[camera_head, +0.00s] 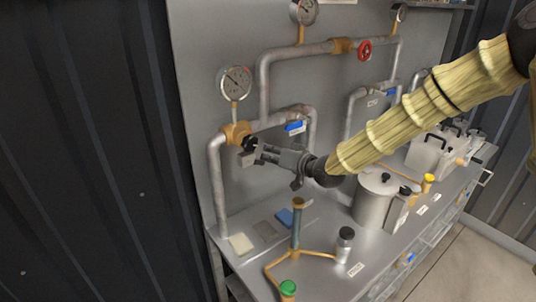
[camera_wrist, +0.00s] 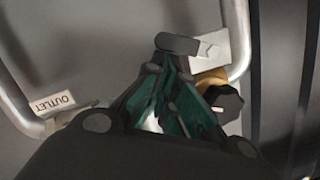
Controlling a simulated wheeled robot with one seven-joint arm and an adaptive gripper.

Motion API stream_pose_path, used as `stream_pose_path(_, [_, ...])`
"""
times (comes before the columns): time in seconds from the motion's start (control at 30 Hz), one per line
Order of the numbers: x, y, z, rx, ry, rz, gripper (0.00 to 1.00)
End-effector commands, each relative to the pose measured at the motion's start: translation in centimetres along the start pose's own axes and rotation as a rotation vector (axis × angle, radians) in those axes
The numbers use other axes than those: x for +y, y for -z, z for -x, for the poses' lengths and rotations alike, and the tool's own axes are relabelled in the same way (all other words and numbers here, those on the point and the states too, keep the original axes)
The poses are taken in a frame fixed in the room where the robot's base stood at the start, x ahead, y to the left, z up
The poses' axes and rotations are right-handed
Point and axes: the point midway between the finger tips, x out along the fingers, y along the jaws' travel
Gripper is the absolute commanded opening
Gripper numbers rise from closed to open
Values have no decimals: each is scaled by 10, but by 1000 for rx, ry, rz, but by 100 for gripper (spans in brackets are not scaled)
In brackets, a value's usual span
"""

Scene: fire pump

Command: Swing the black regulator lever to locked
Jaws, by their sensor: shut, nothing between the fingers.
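The brass regulator body (camera_head: 236,132) sits on the pipe below a round gauge, at the left of the panel in the head view. A black part (camera_head: 249,142), seemingly the regulator lever, is on its front. In the wrist view it shows as a dark, faceted shape (camera_wrist: 223,102) beside the brass (camera_wrist: 211,80). My gripper (camera_head: 248,158) is shut and empty, its tips just below the black part in the head view. In the wrist view, my gripper's tips (camera_wrist: 192,48) lie above and left of the black part. I cannot tell whether they touch it. The lever's angle is partly hidden.
A gauge (camera_head: 235,83) is above the regulator. A blue-handled valve (camera_head: 295,127) and a red handwheel (camera_head: 365,50) are on nearby pipes. A steel pot (camera_head: 380,199) and a brass-footed stand (camera_head: 297,228) occupy the bench.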

Motion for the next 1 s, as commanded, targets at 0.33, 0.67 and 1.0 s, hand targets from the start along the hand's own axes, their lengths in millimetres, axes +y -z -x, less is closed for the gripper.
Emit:
stream_pose_path(0.33, [16,-19,-4,3,72,-293,0])
stream_pose_path(0.67, [22,-38,-9,1,146,-584,0])
stream_pose_path(1.0, [19,-48,-12,0,190,-757,0])
